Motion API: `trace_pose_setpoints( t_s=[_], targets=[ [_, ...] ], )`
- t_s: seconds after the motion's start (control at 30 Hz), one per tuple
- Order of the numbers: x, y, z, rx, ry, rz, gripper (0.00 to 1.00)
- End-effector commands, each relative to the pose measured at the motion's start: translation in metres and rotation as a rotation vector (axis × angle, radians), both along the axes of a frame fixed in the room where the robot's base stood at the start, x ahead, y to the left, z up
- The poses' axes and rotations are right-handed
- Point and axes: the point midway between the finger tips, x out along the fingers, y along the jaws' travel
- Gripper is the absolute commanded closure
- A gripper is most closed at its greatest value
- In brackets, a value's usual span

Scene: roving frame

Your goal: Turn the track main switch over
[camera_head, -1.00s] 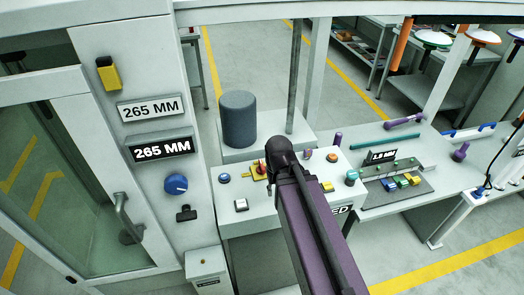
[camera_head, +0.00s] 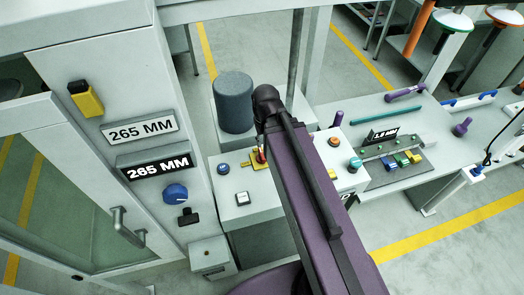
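No label in view names the track main switch, so I cannot tell which control it is. A round blue rotary knob (camera_head: 175,194) sits on the pale cabinet front, with a small black switch or latch (camera_head: 188,217) below it. On the bench console, a red part on a yellow base (camera_head: 258,160) is partly hidden by my purple arm. My arm rises from the bottom of the picture across the console to its dark joint. My gripper is not in view.
The cabinet carries two "265 MM" plates (camera_head: 140,129), a yellow-and-black part (camera_head: 87,99) and a door handle (camera_head: 127,229). A grey cylinder (camera_head: 233,103) stands behind the console. To the right are an orange button (camera_head: 334,141), a teal knob (camera_head: 355,164) and coloured blocks (camera_head: 401,160).

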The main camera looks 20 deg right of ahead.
Motion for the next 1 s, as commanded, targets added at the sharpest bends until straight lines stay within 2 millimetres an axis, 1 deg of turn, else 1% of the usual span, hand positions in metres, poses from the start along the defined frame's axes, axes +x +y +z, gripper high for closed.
trace_pose_setpoints(
  t_s=[0.27, 0.37, 0.53, 0.63, 0.9, 0.93, 0.97, 1.0],
  targets=[
    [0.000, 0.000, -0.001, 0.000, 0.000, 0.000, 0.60],
    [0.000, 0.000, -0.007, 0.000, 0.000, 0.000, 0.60],
    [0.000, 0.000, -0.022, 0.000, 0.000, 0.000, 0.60],
    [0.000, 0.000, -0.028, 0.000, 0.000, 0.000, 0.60],
    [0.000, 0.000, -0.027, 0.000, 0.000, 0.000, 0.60],
    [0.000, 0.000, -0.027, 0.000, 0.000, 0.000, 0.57],
    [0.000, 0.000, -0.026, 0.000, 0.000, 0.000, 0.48],
    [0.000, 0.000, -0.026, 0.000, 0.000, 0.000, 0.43]
  ],
)
